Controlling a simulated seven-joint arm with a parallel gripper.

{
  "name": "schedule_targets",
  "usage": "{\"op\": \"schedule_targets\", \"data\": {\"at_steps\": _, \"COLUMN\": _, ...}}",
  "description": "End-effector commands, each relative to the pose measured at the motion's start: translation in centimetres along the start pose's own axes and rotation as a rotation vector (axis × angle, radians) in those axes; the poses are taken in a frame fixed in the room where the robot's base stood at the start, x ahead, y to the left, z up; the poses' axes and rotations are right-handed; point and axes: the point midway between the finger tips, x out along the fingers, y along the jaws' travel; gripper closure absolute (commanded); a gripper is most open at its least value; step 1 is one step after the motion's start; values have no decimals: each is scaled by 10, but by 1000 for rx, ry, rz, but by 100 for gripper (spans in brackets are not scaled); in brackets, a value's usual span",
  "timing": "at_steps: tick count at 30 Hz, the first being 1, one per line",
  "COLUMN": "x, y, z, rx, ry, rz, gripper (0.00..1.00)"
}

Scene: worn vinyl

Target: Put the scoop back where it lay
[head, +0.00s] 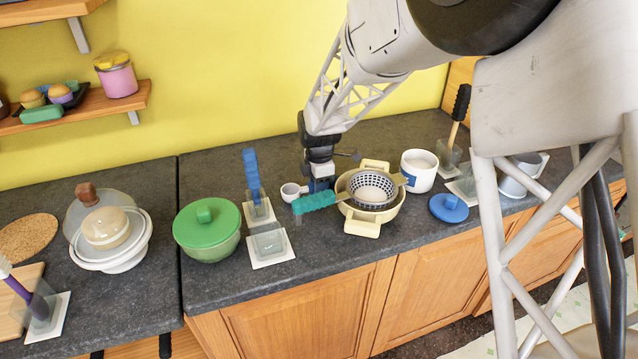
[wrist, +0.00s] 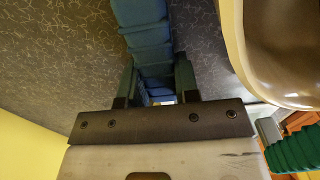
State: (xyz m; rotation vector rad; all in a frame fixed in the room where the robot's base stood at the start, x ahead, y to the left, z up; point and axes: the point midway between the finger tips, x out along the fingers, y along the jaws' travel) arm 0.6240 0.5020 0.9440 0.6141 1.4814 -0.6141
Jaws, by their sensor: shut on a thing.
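My gripper (head: 320,178) is low over the counter, just left of the cream pot. It is shut on the blue ribbed handle of the scoop, which runs between both fingers in the wrist view (wrist: 146,38). The scoop's small white cup (head: 290,191) points left in the head view; I cannot tell whether it touches the counter. An empty clear holder on a white base (head: 272,260) stands in front of the scoop. Where the scoop lay is not marked.
A cream pot (head: 362,226) bears a strainer (head: 371,188), whose teal handle (head: 314,202) sticks out close to my gripper. A green lidded pot (head: 208,232) stands left. A white and blue canister (head: 418,174) and blue lid (head: 448,208) are right. The front counter strip is partly clear.

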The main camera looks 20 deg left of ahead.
Motion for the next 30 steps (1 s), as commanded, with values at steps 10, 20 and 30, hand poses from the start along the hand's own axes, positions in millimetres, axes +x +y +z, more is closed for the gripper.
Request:
{"op": "schedule_targets", "data": {"at_steps": 10, "x": 1, "y": 0, "z": 0, "rx": 0, "ry": 0, "rz": 0, "gripper": 68}}
{"op": "schedule_targets", "data": {"at_steps": 20, "x": 1, "y": 0, "z": 0, "rx": 0, "ry": 0, "rz": 0, "gripper": 41}}
{"op": "schedule_targets", "data": {"at_steps": 30, "x": 1, "y": 0, "z": 0, "rx": 0, "ry": 0, "rz": 0, "gripper": 41}}
